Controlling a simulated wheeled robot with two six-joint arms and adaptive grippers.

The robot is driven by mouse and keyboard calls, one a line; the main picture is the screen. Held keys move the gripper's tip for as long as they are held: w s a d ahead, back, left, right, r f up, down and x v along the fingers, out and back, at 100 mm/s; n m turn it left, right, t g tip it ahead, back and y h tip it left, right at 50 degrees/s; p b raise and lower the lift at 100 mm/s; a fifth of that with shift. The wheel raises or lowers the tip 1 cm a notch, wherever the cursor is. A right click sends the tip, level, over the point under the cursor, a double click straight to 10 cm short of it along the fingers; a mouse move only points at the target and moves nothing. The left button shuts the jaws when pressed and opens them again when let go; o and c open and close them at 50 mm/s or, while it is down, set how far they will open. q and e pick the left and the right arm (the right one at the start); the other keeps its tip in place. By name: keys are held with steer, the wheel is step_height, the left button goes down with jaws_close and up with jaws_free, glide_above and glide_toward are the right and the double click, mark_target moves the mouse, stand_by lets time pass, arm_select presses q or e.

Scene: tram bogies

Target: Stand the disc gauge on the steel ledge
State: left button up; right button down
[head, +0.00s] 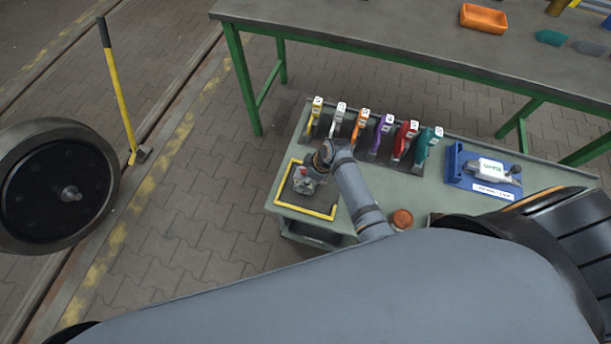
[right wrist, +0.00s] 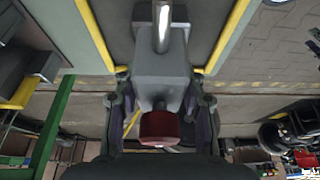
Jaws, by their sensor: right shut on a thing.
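My right gripper (head: 309,174) is over the dark, yellow-edged pad (head: 293,208) at the left end of the cart. It is shut on a grey block with a red knob and a shiny steel rod, which I take to be the disc gauge (head: 303,186). In the right wrist view the fingers (right wrist: 160,112) are on both sides of the gauge's grey block (right wrist: 160,70). Whether the block touches the pad cannot be told. I cannot pick out the steel ledge with certainty. My left gripper is not in view.
The green cart top (head: 438,188) holds a rack of several coloured tools, a blue tray (head: 454,170) with a white-and-green device, and an orange-brown round thing (head: 401,219). A workbench (head: 380,32) stands behind. A wheel (head: 62,187) and a yellow-handled tool (head: 120,95) are left. Paving between is clear.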

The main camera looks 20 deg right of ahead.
steer(key=c, duration=0.8)
jaws_free()
steer(key=shift+o, duration=0.2)
